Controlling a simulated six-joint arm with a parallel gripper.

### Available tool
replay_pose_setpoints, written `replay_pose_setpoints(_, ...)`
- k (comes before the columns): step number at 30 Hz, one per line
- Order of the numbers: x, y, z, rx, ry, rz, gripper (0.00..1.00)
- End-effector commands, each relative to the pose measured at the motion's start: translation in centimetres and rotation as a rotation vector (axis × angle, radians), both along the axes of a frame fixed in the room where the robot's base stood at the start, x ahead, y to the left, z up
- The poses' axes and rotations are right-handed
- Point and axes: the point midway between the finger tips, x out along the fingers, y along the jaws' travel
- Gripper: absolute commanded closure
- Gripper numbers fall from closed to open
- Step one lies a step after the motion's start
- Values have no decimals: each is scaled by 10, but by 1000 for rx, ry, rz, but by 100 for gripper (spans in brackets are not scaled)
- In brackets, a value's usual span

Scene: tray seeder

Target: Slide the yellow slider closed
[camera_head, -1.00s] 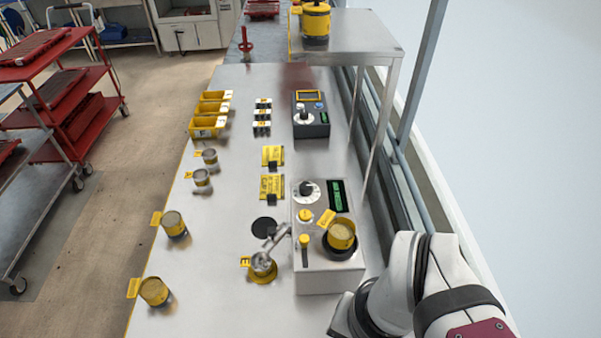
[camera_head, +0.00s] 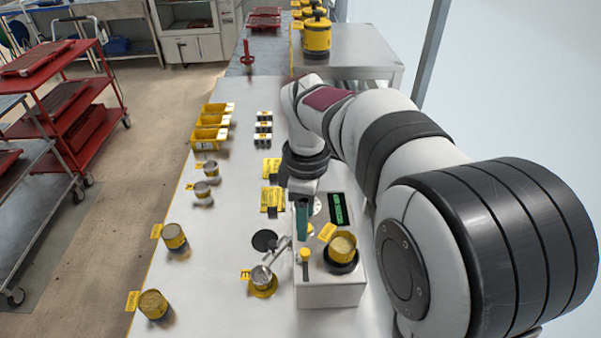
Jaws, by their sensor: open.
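The yellow slider (camera_head: 305,253) is a small yellow knob on a dark slot, on the top face of the grey control box (camera_head: 330,294) at the front of the bench. My gripper (camera_head: 303,234) points down over the box, with its teal finger just behind and above the slider knob. I cannot tell whether it touches the knob. The jaws are open, with no object seen between them. The gripper and wrist hide the round yellow button and most of the dial behind the slider.
A yellow cup (camera_head: 342,244) sits right of the slider on the same box. A metal lever cup (camera_head: 262,279) stands to the left.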

Motion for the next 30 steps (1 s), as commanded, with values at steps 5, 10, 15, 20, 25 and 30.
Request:
replay_pose_setpoints(5, -1, 0, -49, 0, 5, -3, 44)
replay_pose_setpoints(10, -1, 0, -80, 1, 2, -3, 44)
replay_pose_setpoints(15, -1, 0, -93, 1, 1, -4, 44)
replay_pose_setpoints(20, 0, 0, -94, 1, -1, -4, 44)
replay_pose_setpoints(25, 0, 0, -94, 1, -1, -4, 56)
replay_pose_setpoints(30, 0, 0, -94, 1, -1, -4, 87)
